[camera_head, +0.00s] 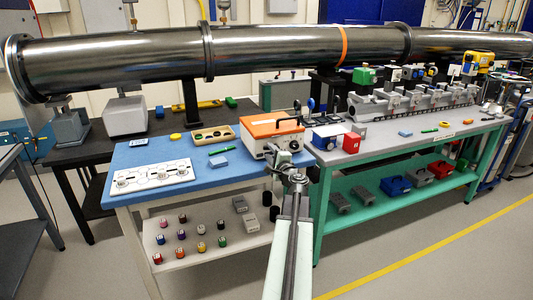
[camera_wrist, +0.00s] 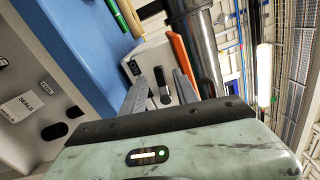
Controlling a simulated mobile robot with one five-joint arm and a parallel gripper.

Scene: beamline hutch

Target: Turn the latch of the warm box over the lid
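The warm box (camera_head: 256,147) is a white box with an orange lid (camera_head: 275,124), standing on the blue bench top. In the wrist view the picture is turned sideways, with the box's pale front (camera_wrist: 150,54) ahead and its orange lid (camera_wrist: 181,62) to the right. A small grey and dark latch (camera_wrist: 164,92) shows on the front, between my gripper's fingers in the picture. My gripper (camera_wrist: 163,85) is open, with its two fingers apart; I cannot tell whether they touch the latch. In the head view my gripper (camera_head: 284,156) is in front of the box, partly hidden by my arm.
A white panel with knobs (camera_head: 150,176) is farther left. A large steel pipe (camera_head: 270,50) runs above.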

